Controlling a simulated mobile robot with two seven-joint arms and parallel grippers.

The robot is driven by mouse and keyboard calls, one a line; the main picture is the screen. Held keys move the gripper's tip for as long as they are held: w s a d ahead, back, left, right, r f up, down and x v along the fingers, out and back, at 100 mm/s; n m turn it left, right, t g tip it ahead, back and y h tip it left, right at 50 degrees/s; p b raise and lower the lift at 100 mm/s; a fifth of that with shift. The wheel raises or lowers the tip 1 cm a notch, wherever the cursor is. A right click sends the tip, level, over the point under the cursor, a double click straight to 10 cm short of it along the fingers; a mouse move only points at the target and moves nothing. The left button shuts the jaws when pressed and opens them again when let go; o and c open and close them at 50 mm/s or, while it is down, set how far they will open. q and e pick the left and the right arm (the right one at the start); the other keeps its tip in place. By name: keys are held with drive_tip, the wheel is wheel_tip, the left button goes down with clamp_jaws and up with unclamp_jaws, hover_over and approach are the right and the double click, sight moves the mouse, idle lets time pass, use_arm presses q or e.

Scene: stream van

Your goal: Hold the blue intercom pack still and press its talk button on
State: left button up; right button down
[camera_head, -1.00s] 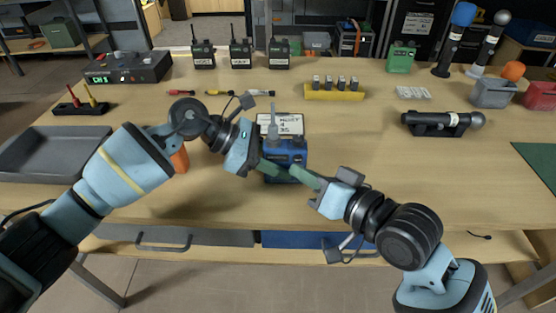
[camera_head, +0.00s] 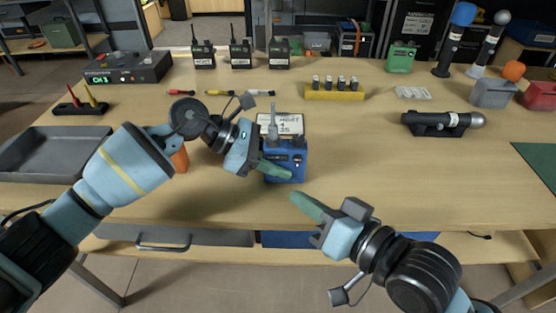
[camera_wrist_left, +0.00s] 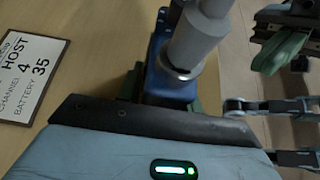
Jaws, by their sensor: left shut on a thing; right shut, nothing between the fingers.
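The blue intercom pack (camera_head: 291,157) stands upright near the front middle of the table, with a grey antenna-like post on top. My left gripper (camera_head: 272,165) is shut on the pack from its left side. In the left wrist view the pack (camera_wrist_left: 165,85) is mostly hidden behind a grey cylinder. My right gripper (camera_head: 296,198) is shut and empty, in front of the pack and lower, apart from it. It also shows in the left wrist view (camera_wrist_left: 275,55). The pack's front shows small details, but the talk button's state is too small to tell.
A grey tray (camera_head: 30,178) is at left. Black radios (camera_head: 241,55) stand at the back. A black microphone in a cradle (camera_head: 440,124) is at right. The table right of the pack is clear.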

use_arm(q)
drive_tip(key=o, duration=1.1)
drive_tip(key=v, duration=1.2)
drive_tip(key=shift+s+f, duration=0.1)
drive_tip(key=shift+f, duration=0.05)
